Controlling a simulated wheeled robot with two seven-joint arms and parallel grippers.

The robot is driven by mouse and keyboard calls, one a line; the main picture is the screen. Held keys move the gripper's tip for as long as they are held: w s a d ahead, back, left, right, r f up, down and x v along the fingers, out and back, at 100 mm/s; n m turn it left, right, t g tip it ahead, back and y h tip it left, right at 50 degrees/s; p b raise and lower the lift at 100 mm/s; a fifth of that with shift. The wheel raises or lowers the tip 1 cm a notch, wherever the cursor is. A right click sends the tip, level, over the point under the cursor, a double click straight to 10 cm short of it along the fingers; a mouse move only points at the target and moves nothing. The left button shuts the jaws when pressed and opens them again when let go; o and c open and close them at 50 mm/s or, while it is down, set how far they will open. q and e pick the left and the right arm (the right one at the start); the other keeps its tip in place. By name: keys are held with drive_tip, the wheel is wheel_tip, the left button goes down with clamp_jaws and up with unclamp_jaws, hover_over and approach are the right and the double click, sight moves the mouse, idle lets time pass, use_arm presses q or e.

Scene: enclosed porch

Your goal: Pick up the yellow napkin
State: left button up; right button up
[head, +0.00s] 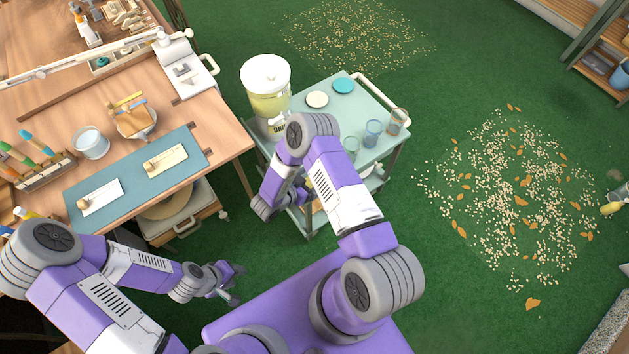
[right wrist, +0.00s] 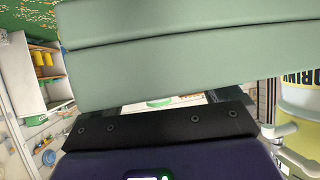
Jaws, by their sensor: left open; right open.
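I cannot make out a yellow napkin for certain in either view. In the head view, a cream folded piece (head: 166,160) lies on the blue-green mat (head: 128,187) on the wooden table, with a small tan item on it; a whiter piece (head: 101,197) lies to its left. My left gripper (head: 234,285) is open and empty, low beside the table's front side. My right gripper (head: 296,195) is at the near left side of the green cart (head: 345,117), mostly hidden by my own arm. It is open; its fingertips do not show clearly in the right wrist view.
The cart carries a yellow drink dispenser (head: 266,92), a teal disc (head: 343,85), a pale disc (head: 317,99) and several glasses. Green panels (right wrist: 180,60) fill the upper right wrist view. Pale bits and orange leaves litter the green floor at right.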

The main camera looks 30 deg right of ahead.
drive_tip(key=shift+d+f, duration=0.15)
drive_tip(key=shift+d, duration=0.05)
drive_tip(key=c, duration=1.2)
